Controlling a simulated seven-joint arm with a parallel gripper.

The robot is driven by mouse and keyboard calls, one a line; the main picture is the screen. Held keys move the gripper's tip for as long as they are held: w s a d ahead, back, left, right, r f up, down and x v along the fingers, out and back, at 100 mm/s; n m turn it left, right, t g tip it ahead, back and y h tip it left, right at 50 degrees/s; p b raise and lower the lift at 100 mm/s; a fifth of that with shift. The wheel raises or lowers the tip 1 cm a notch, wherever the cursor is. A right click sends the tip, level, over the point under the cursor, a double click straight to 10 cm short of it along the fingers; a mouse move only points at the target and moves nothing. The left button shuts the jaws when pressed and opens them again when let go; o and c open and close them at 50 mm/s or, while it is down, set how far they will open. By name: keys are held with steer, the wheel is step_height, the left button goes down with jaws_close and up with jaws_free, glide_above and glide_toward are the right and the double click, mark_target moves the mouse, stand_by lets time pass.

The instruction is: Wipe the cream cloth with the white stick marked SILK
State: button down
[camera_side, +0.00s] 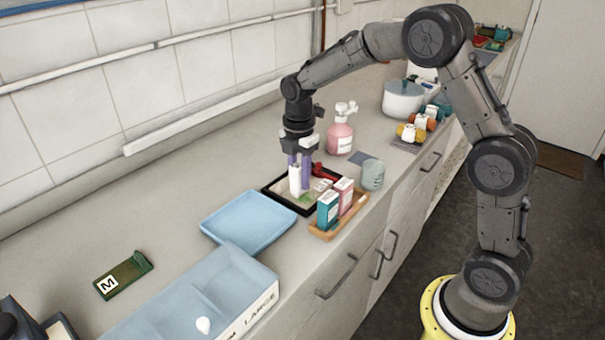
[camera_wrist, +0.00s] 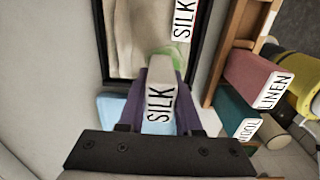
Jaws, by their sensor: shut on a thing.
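My gripper (camera_side: 299,170) is shut on the white stick (camera_side: 295,181), its purple fingers on either side. In the wrist view the stick's SILK label (camera_wrist: 160,103) faces the camera between the fingers (camera_wrist: 160,110). A pale green patch shows just beyond the stick; I cannot tell if it belongs to it. The cream cloth (camera_wrist: 124,35) lies inside a black-framed tray (camera_side: 279,198), partly hidden by the gripper and stick in the side view. The stick is over the tray; whether it touches the cloth is unclear.
A wooden rack (camera_side: 325,235) with a teal box (camera_side: 328,211) and a pink box (camera_side: 345,190) stands beside the tray. A grey-green cup (camera_side: 373,175) and pink bottle (camera_side: 340,137) are nearby. A blue tray (camera_side: 248,220) lies left. A red object (camera_side: 318,169) is behind the fingers.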

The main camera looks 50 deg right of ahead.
mark_target(296, 186)
steer(key=shift+a, duration=1.6)
steer(key=shift+d+f, duration=0.1)
steer(key=shift+d, duration=3.3)
steer(key=shift+s, duration=0.75)
steer(key=shift+a, duration=3.4)
steer(key=shift+d, duration=3.45)
step_height(296, 186, up, 6)
